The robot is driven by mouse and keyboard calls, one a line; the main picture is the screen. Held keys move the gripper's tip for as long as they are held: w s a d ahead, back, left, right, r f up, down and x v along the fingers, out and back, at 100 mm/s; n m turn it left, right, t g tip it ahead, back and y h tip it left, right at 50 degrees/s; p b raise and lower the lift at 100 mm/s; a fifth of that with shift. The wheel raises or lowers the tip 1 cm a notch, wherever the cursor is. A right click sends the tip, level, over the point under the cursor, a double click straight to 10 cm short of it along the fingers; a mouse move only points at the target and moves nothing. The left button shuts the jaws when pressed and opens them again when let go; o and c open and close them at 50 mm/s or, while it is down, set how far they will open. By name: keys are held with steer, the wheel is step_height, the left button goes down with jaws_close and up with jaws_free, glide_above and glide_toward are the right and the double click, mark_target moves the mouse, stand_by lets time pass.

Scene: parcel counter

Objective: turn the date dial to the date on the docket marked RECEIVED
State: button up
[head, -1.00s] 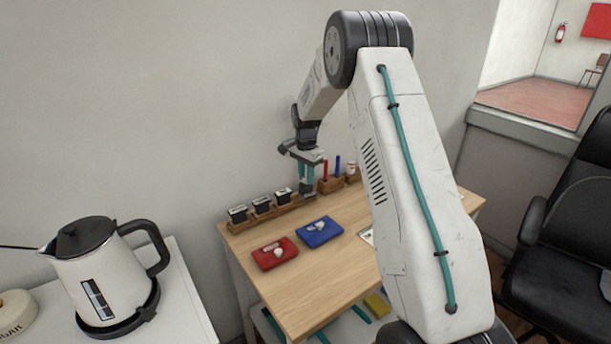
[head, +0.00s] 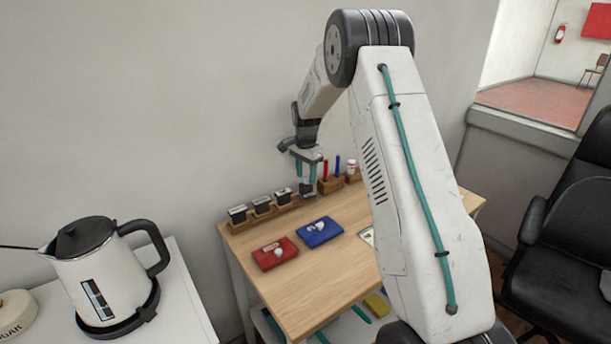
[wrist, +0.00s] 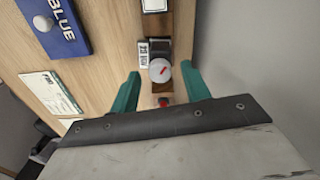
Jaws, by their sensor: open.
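Contact is not visible. A small printed label (wrist: 143,53) sits beside the knob; its text is too small to read. A white docket (wrist: 50,93) lies on the table, its heading unclear. In the head view my gripper (head: 308,178) hangs over the rack, and my arm hides most of the docket.
A blue pad (head: 319,232) and a red pad (head: 275,253) lie on the table (head: 330,277). Several stamps, one a dark stamp (head: 238,213), stand in the rack at the wall. Red and blue pens (head: 338,166) stand right of my gripper. A kettle (head: 97,266) is at left.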

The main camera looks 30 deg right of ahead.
mark_target(306, 177)
step_height(306, 177, up, 7)
steer(key=shift+r, duration=0.15)
stand_by(0.6)
